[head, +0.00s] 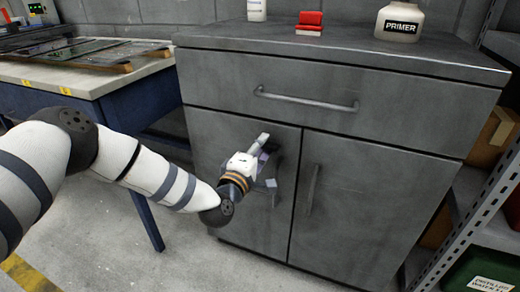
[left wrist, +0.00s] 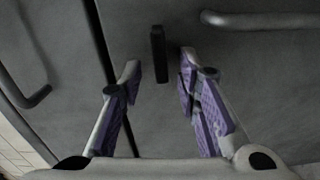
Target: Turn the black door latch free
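The black latch (left wrist: 158,55) is a short dark bar on the grey cabinet door, seen in the left wrist view. It stands upright in that picture, between the fingertips of my left gripper (left wrist: 160,72). The purple-padded fingers are spread, with a gap on each side of the latch, and grip nothing. In the head view my left gripper (head: 268,172) is in front of the left cabinet door (head: 215,140) and hides the latch. Whether the fingers reach as deep as the latch I cannot tell. My right gripper is not in view.
The cabinet has a drawer handle (head: 305,100) above and a right door handle (head: 311,188). A primer bottle (head: 400,20), a red object (head: 309,22) and a white bottle (head: 257,9) stand on top. A workbench (head: 90,75) is at left, a metal shelf (head: 470,225) at right.

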